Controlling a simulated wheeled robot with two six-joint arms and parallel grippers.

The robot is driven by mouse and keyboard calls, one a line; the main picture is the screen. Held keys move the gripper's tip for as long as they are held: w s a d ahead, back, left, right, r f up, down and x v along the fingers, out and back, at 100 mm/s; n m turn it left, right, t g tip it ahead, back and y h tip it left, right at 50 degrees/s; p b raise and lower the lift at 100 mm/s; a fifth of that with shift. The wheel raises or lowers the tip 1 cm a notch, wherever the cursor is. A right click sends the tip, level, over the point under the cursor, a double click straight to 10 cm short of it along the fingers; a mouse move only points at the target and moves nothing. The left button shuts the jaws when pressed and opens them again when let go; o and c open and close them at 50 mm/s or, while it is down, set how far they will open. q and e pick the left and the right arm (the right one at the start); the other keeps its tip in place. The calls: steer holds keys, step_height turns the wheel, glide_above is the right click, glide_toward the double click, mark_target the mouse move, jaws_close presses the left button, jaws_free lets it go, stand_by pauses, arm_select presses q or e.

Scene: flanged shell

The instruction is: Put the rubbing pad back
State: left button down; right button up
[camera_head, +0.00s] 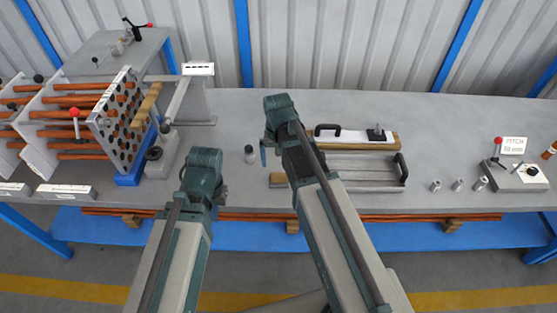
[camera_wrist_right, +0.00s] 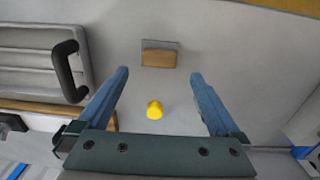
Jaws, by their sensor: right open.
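The rubbing pad, seemingly the small wooden block with a grey edge (camera_wrist_right: 158,57), lies on the grey bench in the right wrist view, just beyond my fingertips.
A yellow round piece (camera_wrist_right: 154,110) stands between my right fingers. A tube-filled perforated plate (camera_head: 121,120) is at left. Clear bench lies at back right.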

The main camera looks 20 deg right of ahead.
arm_select(q)
step_height(320, 180, up, 2)
steer(key=shift+r+p, duration=0.25)
steer(key=shift+p, duration=0.45)
arm_select(e)
steer(key=s+a+r+n+h, duration=0.1)
steer(key=s+a+r+n, duration=0.1)
steer(key=s+a+n, duration=0.5)
steer(key=s+a, duration=0.3)
steer(key=s, duration=0.4)
steer(key=shift+s+a+r, duration=0.15)
steer(key=shift+r, duration=0.15)
